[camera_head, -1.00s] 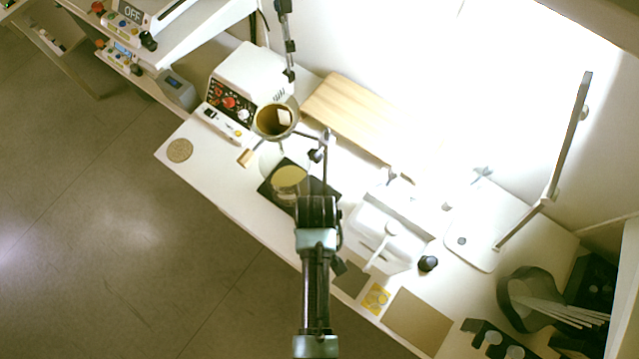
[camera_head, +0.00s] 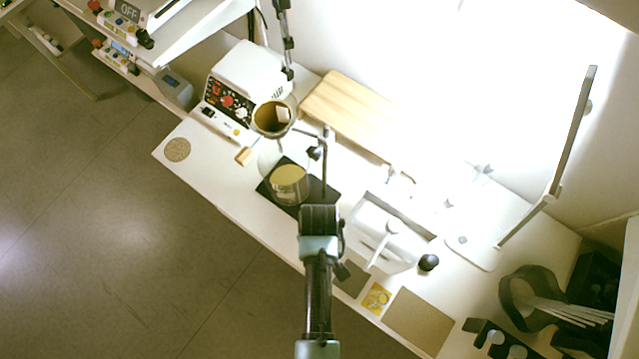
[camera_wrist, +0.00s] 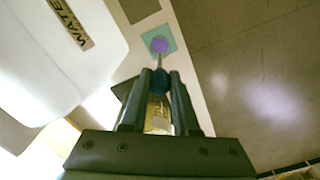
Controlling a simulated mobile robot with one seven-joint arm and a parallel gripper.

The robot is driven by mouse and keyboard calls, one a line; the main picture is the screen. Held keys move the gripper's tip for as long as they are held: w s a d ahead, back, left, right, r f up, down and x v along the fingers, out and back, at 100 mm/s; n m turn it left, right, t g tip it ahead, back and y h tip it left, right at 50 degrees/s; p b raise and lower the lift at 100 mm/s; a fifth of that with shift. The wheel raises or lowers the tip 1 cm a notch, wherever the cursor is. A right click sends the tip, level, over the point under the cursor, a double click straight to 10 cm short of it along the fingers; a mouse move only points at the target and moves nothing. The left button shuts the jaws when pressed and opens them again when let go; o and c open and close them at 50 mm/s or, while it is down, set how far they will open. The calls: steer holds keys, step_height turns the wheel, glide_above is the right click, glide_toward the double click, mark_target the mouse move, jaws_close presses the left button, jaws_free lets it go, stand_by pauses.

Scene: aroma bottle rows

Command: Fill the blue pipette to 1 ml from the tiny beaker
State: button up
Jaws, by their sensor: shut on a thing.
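My gripper (camera_wrist: 158,92) is shut on the blue pipette (camera_wrist: 158,80) in the wrist view. The pipette's dark blue part sits between the fingers, and its thin tip points away from my gripper. Beyond the tip, a small round purple thing (camera_wrist: 159,44) lies on a teal square (camera_wrist: 158,40); I cannot tell whether this is the tiny beaker. The tip overlaps the teal square in the picture, and contact is unclear. In the head view my arm's end (camera_head: 320,218) is over the bench, and the pipette is hidden.
A glass vessel with yellow contents (camera_head: 289,180) stands on a black plate (camera_head: 327,190). A white device (camera_head: 250,80) and a wooden board (camera_head: 348,108) are behind. A white box lettered "WATE" (camera_wrist: 110,22) is close in the wrist view. A yellow square (camera_head: 376,299) lies near the front edge.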

steer(key=shift+f+b, duration=2.55)
steer(key=shift+f, duration=1.25)
steer(key=shift+o, duration=0.6)
jaws_close()
